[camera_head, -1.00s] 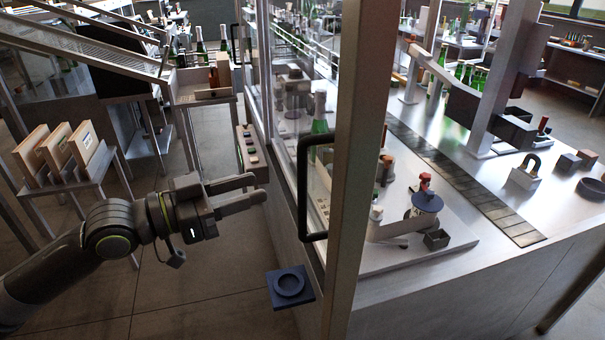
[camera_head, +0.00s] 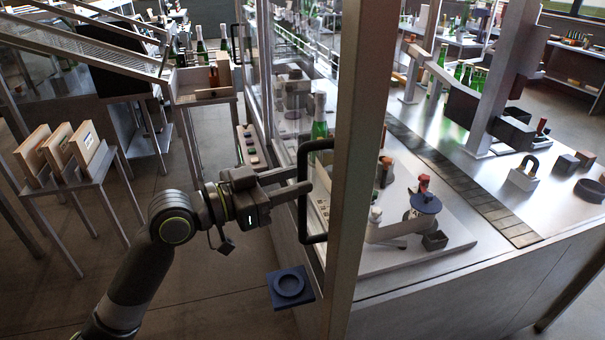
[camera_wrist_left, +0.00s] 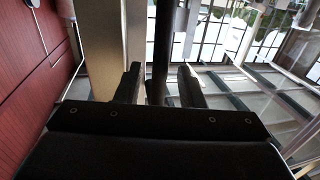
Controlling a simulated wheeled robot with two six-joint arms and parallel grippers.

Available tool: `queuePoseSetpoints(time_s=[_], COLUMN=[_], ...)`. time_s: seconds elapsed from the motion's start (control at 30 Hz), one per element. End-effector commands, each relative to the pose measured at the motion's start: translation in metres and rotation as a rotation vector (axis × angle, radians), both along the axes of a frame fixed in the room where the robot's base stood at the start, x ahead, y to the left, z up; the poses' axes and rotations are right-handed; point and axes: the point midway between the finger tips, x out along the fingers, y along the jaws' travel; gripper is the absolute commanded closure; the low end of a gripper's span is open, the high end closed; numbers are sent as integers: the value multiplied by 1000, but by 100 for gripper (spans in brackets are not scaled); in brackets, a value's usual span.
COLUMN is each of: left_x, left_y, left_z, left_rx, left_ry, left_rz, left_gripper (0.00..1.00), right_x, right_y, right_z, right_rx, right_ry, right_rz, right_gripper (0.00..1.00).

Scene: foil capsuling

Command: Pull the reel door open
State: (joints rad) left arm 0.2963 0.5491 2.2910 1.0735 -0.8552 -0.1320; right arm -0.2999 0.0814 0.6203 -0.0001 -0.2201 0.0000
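The reel door is a glazed panel with a thick metal upright (camera_head: 352,150) at its near edge, standing along the left side of the machine. Its black bar handle (camera_head: 303,222) is vertical, bent at top and bottom. My left gripper (camera_head: 300,181) reaches in from the left at the handle's mid-height. In the left wrist view, the dark handle bar (camera_wrist_left: 160,45) runs between the two fingers of the left gripper (camera_wrist_left: 161,85), which are apart, with a gap visible on each side of the bar. My right gripper is in neither view.
A blue square plate with a round ring (camera_head: 289,286) sticks out low, below the handle. A button panel (camera_head: 250,146) is behind my gripper. A small stand (camera_head: 75,190) with wooden boxes is at the left. The floor left of the door is mostly clear.

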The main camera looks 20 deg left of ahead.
Motion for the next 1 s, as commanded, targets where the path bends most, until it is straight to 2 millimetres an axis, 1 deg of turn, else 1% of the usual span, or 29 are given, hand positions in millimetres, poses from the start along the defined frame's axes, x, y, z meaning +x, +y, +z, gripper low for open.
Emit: queuePoseSetpoints(time_s=[0.1, 0.3, 0.7, 0.97, 1.0], left_x=[8, 16, 18, 18, 18], left_y=[-7, -15, -18, -18, -18], left_z=[2, 1, 0, 0, 0], left_rx=[-5, -1, 0, -1, -1], left_ry=[1, 1, 1, 1, 1], left_rz=[1, 1, 0, 0, 0], left_gripper=[65, 65, 65, 99, 100], right_x=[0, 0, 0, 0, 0], right_y=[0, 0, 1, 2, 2], right_z=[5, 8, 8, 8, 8], right_rx=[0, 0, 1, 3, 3], right_ry=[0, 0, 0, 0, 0], right_rz=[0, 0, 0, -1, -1], right_gripper=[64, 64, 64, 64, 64])
